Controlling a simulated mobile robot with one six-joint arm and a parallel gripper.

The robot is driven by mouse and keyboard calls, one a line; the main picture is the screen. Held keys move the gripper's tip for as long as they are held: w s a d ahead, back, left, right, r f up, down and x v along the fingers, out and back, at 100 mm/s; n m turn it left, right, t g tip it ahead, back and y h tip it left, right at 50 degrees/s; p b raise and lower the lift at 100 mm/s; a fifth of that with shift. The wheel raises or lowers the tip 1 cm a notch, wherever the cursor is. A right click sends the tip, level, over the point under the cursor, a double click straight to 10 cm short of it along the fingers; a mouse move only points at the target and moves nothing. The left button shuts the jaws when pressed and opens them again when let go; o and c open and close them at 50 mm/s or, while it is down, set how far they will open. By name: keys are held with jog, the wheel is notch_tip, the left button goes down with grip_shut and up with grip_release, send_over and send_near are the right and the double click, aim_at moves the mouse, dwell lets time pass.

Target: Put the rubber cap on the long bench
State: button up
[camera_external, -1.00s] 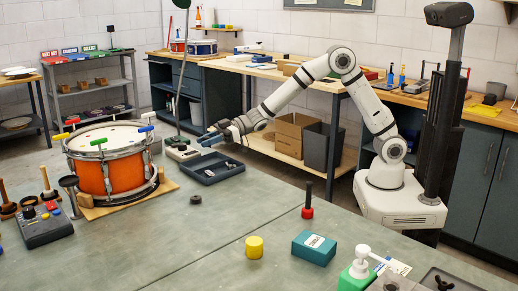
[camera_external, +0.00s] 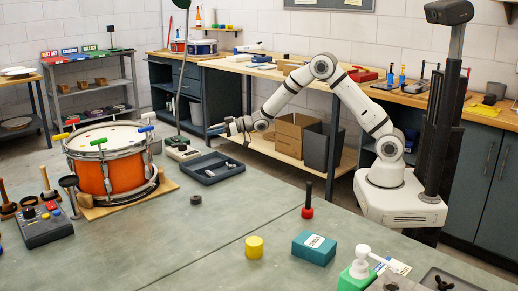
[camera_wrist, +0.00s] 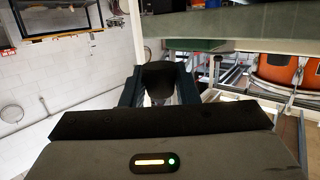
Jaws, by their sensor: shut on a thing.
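My gripper (camera_external: 218,129) is in the air beyond the far edge of the grey-green table, behind the black tray, in the external view. In the wrist view my gripper (camera_wrist: 158,88) has its two dark fingers shut on a dark, blunt-ended thing, which looks like the rubber cap (camera_wrist: 158,80). The cap is too small to make out in the external view. A long wood-topped bench (camera_external: 222,62) runs along the back wall, behind and to the right of my gripper.
The black tray (camera_external: 236,174) with small items lies at the table's far edge. An orange drum (camera_external: 105,174) stands left of it on a board. A dark ring (camera_external: 195,200) and a yellow cylinder (camera_external: 254,247) stand apart on the table. A cardboard box (camera_external: 291,135) sits on the bench's lower shelf.

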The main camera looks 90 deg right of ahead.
jog(key=s+a+f+h+b, duration=0.1)
jog(key=s+a+f+b, duration=0.2)
jog(key=s+a+f, duration=1.4)
jog(key=s+r+m+p, duration=0.1)
jog(key=s+r+p, duration=0.3)
jog(key=r+p, duration=0.8)
jog(key=shift+a+r, duration=0.45)
jog(key=shift+r, duration=0.25)
